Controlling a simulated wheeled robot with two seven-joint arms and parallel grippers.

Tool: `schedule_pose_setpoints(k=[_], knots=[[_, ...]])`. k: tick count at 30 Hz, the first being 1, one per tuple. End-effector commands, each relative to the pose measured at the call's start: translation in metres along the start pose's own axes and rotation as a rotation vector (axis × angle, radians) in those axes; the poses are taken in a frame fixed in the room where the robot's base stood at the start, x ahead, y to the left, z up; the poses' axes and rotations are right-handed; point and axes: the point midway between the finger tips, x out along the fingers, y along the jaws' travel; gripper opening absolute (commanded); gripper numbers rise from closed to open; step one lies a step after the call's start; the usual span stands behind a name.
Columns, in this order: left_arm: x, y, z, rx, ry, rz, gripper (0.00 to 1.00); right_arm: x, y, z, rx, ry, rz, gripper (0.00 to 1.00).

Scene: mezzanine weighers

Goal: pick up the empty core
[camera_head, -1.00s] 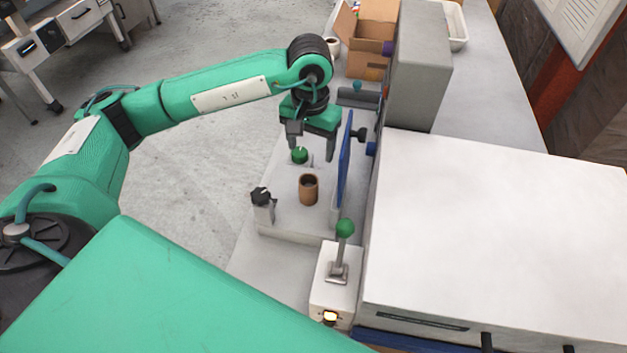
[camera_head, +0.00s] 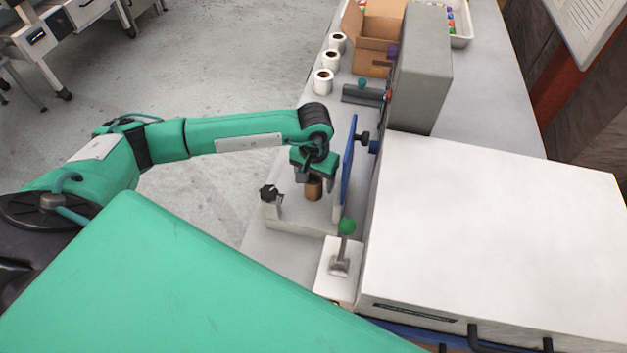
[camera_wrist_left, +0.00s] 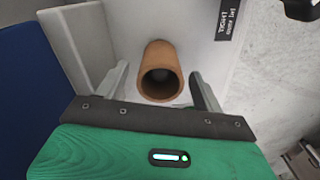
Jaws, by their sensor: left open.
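The empty core (camera_head: 313,189), a short brown hollow tube, stands upright on the pale plate of the machine (camera_head: 290,219). In the left wrist view the core (camera_wrist_left: 160,73) shows its open, dark mouth. My left gripper (camera_head: 315,177) is right over the core in the head view and hides its top. In the left wrist view my left gripper (camera_wrist_left: 158,88) is open, with one finger on each side of the core and a gap on both sides. My right gripper is not in view.
A blue upright panel (camera_head: 347,165) stands just right of the core. A black knob (camera_head: 269,192) is at left, and a green-topped lever (camera_head: 346,227) is in front. White rolls (camera_head: 323,82) and a cardboard box (camera_head: 378,42) stand farther back.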

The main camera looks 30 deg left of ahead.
Motion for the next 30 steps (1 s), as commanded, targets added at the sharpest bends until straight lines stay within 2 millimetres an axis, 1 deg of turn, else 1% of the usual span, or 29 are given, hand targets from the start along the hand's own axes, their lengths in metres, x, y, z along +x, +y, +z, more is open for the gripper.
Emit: schedule_pose_setpoints(k=[1, 4, 9, 10, 14, 15, 17, 26, 30], knots=[[0.0026, 0.0001, 0.0002, -0.001, -0.001, -0.001, 0.69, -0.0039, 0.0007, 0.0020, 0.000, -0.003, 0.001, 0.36], [0.0076, 0.0002, 0.0002, 0.000, 0.000, 0.000, 0.69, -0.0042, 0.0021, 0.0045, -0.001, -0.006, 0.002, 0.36], [0.0083, 0.0001, -0.0001, 0.000, 0.001, 0.000, 0.69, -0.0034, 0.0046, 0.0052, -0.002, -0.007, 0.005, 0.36], [0.0083, 0.0001, -0.0001, 0.000, 0.001, 0.000, 0.67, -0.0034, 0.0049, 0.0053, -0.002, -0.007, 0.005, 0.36], [0.0080, 0.0000, -0.0002, 0.000, 0.001, 0.000, 0.41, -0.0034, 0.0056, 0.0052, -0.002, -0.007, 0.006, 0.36], [0.0080, 0.0000, -0.0002, 0.000, 0.001, 0.000, 0.34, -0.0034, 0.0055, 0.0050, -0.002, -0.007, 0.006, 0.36], [0.0079, 0.0000, -0.0002, 0.000, 0.001, 0.000, 0.22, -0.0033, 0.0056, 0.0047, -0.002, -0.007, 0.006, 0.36], [0.0069, -0.0001, -0.0005, 0.000, 0.002, 0.000, 0.21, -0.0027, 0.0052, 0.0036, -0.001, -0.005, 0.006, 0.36], [0.0005, -0.0002, -0.0015, -0.001, 0.004, 0.000, 0.21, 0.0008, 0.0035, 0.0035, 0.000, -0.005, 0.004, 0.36]])
